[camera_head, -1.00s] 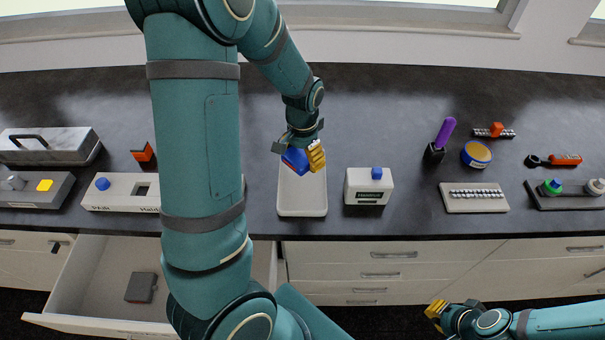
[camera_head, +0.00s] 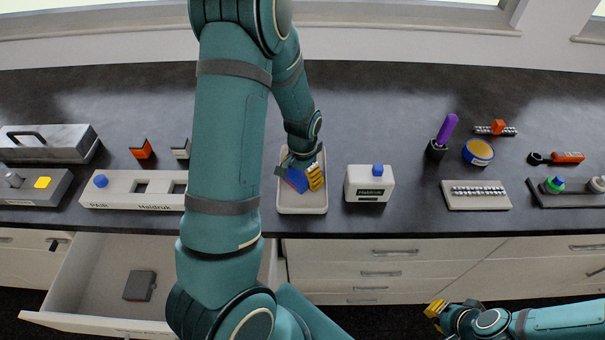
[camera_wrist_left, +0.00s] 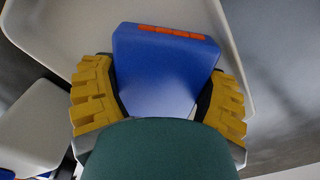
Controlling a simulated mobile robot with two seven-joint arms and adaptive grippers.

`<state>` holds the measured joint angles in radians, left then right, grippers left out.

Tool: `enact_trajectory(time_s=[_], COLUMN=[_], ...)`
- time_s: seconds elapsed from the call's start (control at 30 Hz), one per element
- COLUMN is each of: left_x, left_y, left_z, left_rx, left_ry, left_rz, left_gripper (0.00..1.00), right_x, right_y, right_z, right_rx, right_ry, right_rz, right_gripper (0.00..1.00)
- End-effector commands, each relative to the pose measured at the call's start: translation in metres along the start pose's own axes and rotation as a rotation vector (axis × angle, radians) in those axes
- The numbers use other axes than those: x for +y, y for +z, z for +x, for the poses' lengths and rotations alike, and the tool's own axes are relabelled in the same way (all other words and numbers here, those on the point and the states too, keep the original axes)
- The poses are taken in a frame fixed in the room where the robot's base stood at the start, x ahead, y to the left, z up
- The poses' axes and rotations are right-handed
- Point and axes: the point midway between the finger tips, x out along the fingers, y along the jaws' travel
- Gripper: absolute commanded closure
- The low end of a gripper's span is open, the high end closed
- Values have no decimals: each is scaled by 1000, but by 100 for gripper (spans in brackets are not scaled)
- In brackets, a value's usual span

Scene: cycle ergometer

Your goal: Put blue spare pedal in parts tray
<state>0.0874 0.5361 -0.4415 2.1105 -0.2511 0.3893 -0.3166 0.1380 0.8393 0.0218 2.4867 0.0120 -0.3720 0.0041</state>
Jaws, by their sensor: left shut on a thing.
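The blue spare pedal (camera_head: 297,180) is a blue block with an orange strip, which shows in the left wrist view (camera_wrist_left: 165,75). My left gripper (camera_head: 305,179) is shut on it, with yellow fingers on both sides of the pedal. The pedal is over the white parts tray (camera_head: 301,209), within its rim in the head view. I cannot tell whether it touches the tray floor. My right gripper (camera_head: 436,309) is low at the front right, away from the counter objects; its finger opening is unclear.
A white box with a blue knob (camera_head: 369,185) stands right of the tray. A white holder (camera_head: 120,191) is to the left. An open drawer (camera_head: 95,290) holds a grey block (camera_head: 140,286). A purple-handled tool (camera_head: 446,130) and blue-yellow tin (camera_head: 478,152) are further right.

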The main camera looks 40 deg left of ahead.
Motion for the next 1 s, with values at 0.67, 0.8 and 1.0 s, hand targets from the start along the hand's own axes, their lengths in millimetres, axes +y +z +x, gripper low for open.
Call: enact_trajectory(time_s=[0.67,0.8,1.0], left_x=[-1,-1,0], left_y=[-1,-1,-1], left_z=[-27,-58,-95], left_rx=[6,7,5], left_ry=[-1,-1,0], left_rz=[-4,-1,-1], left_gripper=[0,0,0], right_x=[-2,-3,-5], right_y=[-1,-1,-2], right_z=[-5,-9,-14], right_rx=[0,0,0], right_ry=[-1,-2,-3], right_rz=[0,0,0], right_gripper=[100,100,100])
